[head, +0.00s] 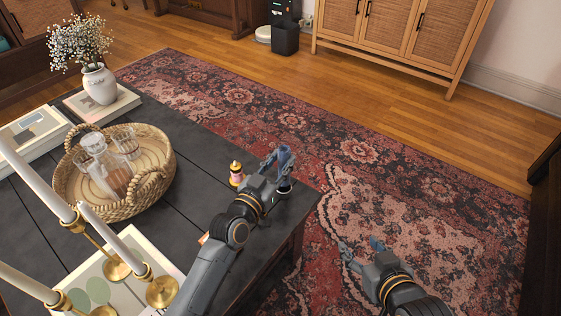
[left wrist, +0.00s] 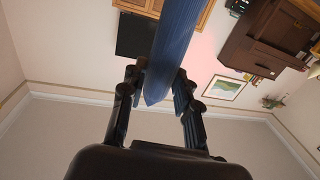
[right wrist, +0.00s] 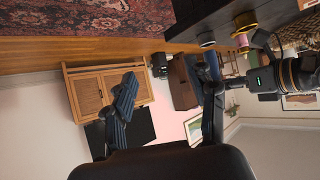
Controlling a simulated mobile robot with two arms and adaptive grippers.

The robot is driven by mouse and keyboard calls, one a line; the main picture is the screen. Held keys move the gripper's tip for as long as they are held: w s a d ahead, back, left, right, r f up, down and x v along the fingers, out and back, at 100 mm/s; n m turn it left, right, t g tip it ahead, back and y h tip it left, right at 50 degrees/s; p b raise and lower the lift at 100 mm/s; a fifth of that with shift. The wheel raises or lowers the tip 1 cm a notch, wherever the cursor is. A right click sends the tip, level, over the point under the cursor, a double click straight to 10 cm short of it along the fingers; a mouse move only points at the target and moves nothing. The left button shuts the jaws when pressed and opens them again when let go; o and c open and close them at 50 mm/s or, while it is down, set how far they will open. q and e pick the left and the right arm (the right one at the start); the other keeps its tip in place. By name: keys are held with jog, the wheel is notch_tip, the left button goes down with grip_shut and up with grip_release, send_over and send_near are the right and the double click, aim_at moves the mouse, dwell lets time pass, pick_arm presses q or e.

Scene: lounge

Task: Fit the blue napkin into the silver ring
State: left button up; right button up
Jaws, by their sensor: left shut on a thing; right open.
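My left gripper (head: 276,160) is shut on the blue napkin (head: 285,158), above the right end of the dark table. In the left wrist view the napkin (left wrist: 176,45) is a long folded strip with a pointed end between the fingers. A small dark round piece with a greyish top (head: 284,187) stands just below the napkin, partly hidden by the gripper; it also shows at the table edge in the right wrist view (right wrist: 206,40). I cannot tell whether it is the silver ring. My right gripper (head: 362,250) is open and empty, off the table's right side over the rug.
A pink and gold piece (head: 237,174) stands on the table (head: 195,150), left of my left gripper. A wicker tray (head: 164,165) with glassware, brass candlesticks (head: 162,291) and a flower vase (head: 100,86) stand farther left. The patterned rug (head: 400,170) is clear.

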pick_arm(q)
jog(key=shift+f+b, duration=0.35)
pick_arm(e)
jog(key=w+r+t, duration=0.1)
jog(key=w+a+r+t, duration=0.1)
jog(key=shift+r+y, duration=0.3)
jog(key=shift+r, duration=0.05)
pick_arm(q)
jog(key=shift+f, duration=0.25)
dwell(0.4)
jog(key=shift+f+b, duration=0.4)
jog(key=shift+f, duration=0.25)
pick_arm(e)
jog(key=shift+w+a+r+t+y, duration=0.15)
jog(key=shift+w+r+t, duration=0.2)
jog(key=shift+r, duration=0.2)
jog(key=shift+w+a+r+t+y, duration=0.1)
jog(key=shift+w+r+t, duration=0.15)
jog(key=shift+r, duration=0.25)
jog(key=shift+w+a+r+t+y, duration=0.15)
jog(key=shift+w+r+t, duration=0.1)
jog(key=shift+r+t, duration=0.25)
